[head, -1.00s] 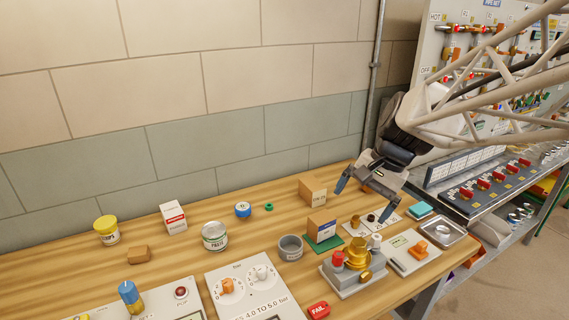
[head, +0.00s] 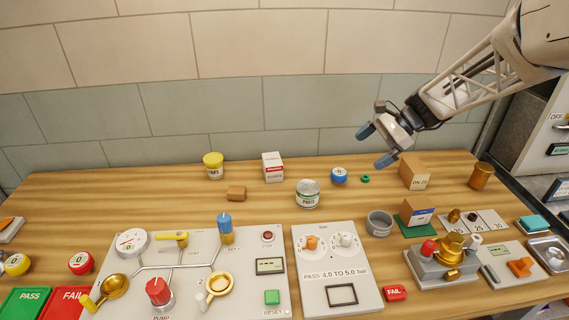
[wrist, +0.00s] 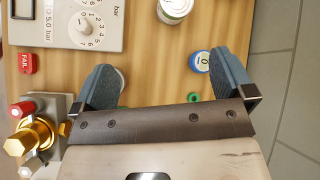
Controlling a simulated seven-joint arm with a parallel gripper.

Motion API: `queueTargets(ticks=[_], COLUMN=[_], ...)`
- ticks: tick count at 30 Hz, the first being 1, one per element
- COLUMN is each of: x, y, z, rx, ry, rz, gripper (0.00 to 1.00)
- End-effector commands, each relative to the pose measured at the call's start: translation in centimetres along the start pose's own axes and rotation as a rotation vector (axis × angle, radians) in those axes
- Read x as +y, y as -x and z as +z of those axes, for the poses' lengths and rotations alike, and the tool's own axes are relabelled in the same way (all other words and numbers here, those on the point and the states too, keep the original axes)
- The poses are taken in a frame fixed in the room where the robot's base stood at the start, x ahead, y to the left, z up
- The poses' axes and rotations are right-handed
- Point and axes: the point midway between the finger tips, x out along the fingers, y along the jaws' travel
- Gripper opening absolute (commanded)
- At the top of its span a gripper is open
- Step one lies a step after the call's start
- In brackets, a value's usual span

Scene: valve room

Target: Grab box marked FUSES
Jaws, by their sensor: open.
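My gripper (head: 376,146) is open and empty, raised above the back right of the bench. It also shows in the wrist view (wrist: 165,82) with wide-apart fingers and bare wood between them. No label reading FUSES is legible. A small white box with a red band (head: 273,167) stands upright at the back middle, left of my gripper; its print is too small to read. A cardboard box marked DN 20 (head: 414,176) stands below and right of my gripper. Another cardboard box with a blue and white label (head: 418,216) stands on a green mat.
Gauge panels (head: 335,265) fill the front; the back left is clear wood.

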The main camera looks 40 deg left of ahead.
Motion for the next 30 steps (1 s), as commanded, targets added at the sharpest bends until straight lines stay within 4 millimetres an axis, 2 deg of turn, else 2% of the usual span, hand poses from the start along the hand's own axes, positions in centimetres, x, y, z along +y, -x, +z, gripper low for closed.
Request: queueTargets(ticks=[1, 6, 11, 18, 24, 30], x=[-1.2, -5.0, -8.5, -13.1, -16.4, -18.2], y=[-1.2, -4.8, -8.4, -14.5, -19.5, -22.8], z=[-0.3, -1.1, -1.6, -2.4, -2.8, -3.0], rx=[-0.022, -0.098, -0.168, -0.272, -0.352, -0.403], ry=[-0.011, -0.060, -0.104, -0.174, -0.230, -0.265], rz=[0.003, 0.006, 0.013, 0.031, 0.048, 0.061], gripper=[1.00, 1.00, 1.00, 1.00, 1.00, 1.00])
